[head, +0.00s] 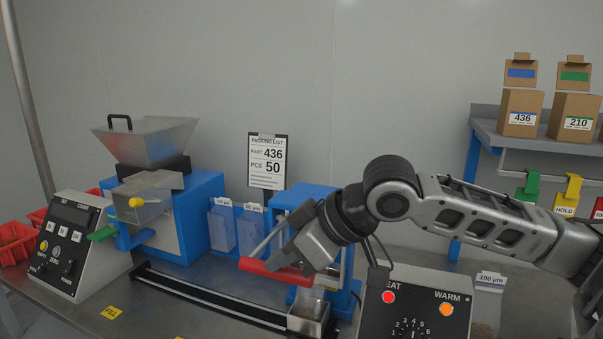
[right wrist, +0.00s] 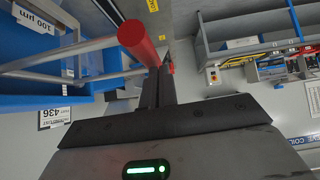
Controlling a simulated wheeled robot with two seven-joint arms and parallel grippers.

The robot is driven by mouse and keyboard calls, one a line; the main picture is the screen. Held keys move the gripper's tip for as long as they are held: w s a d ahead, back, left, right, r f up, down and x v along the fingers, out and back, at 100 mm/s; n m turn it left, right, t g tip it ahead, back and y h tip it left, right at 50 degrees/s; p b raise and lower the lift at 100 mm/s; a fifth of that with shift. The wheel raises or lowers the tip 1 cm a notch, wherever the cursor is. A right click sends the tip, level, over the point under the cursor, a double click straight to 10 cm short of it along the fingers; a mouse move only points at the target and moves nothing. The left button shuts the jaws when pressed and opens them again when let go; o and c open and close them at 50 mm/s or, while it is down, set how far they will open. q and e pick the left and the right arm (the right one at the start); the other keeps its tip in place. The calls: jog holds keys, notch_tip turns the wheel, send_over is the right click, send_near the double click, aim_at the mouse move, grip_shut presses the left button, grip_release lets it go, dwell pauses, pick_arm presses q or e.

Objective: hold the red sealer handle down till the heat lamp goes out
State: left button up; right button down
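The red sealer handle (head: 262,268) is a red bar on the blue sealer frame (head: 308,193) and sits low in front of it. In the right wrist view the round end of the handle (right wrist: 136,38) is close to the camera. My right gripper (head: 291,267) is at the handle's right part, and its fingertips (right wrist: 158,72) lie against the bar. The fingers look closed together; the exact contact is partly hidden. The heat lamp (head: 388,297) on the dark control box (head: 420,325) glows red. My left gripper is not in view.
The orange WARM lamp (head: 446,309) is lit. A metal hopper (head: 147,140) and a count panel (head: 72,245) stand at left. A packing list (head: 268,163) reads 436, 50 pieces. Cartons (head: 521,112) stand on the right shelf. A small metal tray (head: 308,316) is below the gripper.

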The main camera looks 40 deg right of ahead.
jog(key=shift+s+f+g, duration=0.3)
jog(key=shift+f, duration=0.55)
pick_arm(q)
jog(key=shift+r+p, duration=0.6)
jog(key=shift+p, duration=1)
pick_arm(e)
jog(key=s+d+r, duration=0.2)
jog(key=s+r, duration=0.4)
jog(key=r, duration=0.6)
jog(key=shift+s+d+r, duration=0.15)
jog(key=shift+d+r, duration=0.05)
jog(key=shift+r, duration=0.15)
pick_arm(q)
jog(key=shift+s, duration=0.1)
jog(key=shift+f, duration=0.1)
